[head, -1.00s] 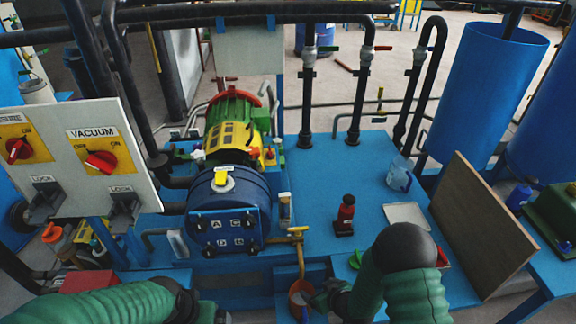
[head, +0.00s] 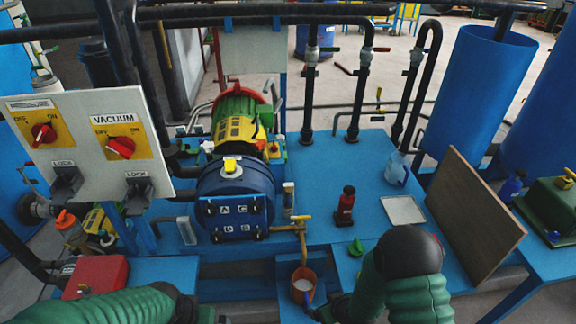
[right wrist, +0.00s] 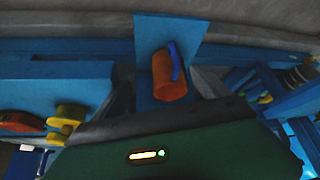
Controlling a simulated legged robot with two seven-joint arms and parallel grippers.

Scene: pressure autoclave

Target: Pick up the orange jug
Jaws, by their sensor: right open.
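The orange jug (head: 302,284) stands upright on a blue ledge below the brass tap, with its open top showing pale contents and a blue handle on its right side. The right wrist view also shows the orange jug (right wrist: 168,82) with its blue handle, beyond my dark green wrist. My right gripper (head: 326,309) is just right of and in front of the jug, close to the handle, open and holding nothing. My own arm partly hides it, and its fingertips are not clear in the right wrist view. My left arm enters at the lower left; its gripper is out of view.
A brass tap (head: 302,226) comes down just above the jug. A blue round vessel (head: 236,190) is behind left. A red-and-black bottle (head: 346,204), a white tray (head: 403,210) and a green funnel-like item (head: 356,247) sit on the blue table. A brown board (head: 475,215) leans at right.

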